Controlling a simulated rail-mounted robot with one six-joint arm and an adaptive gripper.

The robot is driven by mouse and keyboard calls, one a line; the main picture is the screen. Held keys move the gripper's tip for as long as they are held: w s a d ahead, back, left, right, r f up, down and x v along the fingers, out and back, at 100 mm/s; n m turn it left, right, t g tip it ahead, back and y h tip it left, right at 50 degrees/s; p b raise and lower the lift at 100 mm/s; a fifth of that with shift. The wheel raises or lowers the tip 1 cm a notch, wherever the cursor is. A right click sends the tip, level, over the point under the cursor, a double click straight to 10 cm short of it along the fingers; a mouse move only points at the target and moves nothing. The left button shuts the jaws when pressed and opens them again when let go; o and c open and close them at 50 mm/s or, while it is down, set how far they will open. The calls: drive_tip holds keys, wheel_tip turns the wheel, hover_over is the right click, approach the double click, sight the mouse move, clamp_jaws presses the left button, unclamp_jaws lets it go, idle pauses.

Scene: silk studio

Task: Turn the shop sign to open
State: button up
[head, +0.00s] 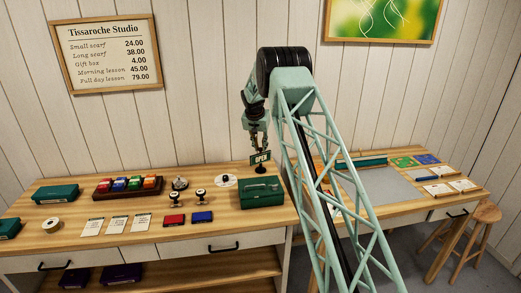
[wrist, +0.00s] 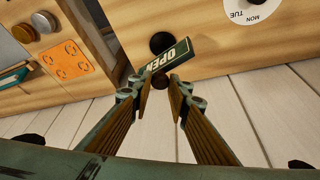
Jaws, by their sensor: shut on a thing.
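The shop sign (head: 261,159) is a small dark green plate on a stand at the back of the wooden counter. My gripper (head: 259,147) comes down from above onto the sign. In the wrist view my gripper (wrist: 161,84) has its fingers close on both sides of a dark round knob at the sign's near edge, and is shut on it. The sign's other face is hidden.
A green cash box (head: 262,193) stands just in front of the sign. A white weekday dial (head: 223,181) lies to its left, with stamps (head: 201,195) and ink pads (head: 174,220) nearby. My arm hides part of the counter to the right.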

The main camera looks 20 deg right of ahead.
drive_tip(key=shift+w+a+m+g+h+b, duration=0.1)
drive_tip(key=shift+m+g+h+b, duration=0.2)
drive_tip(key=shift+m, duration=0.65)
drive_tip(key=shift+w+m+g+h+b, duration=0.1)
drive_tip(key=shift+m+g+b, duration=0.3)
drive_tip(key=shift+m, duration=0.55)
drive_tip(key=shift+s+m, duration=0.1)
drive_tip(key=shift+m, duration=0.2)
drive_tip(key=o, duration=0.8)
drive_tip(key=shift+o, duration=0.2)
drive_tip(key=shift+r, duration=0.1)
drive_tip(key=v, duration=1.1)
drive_tip(key=shift+a+r, duration=0.2)
drive_tip(key=shift+r, duration=0.1)
drive_tip(key=shift+r, duration=0.1)
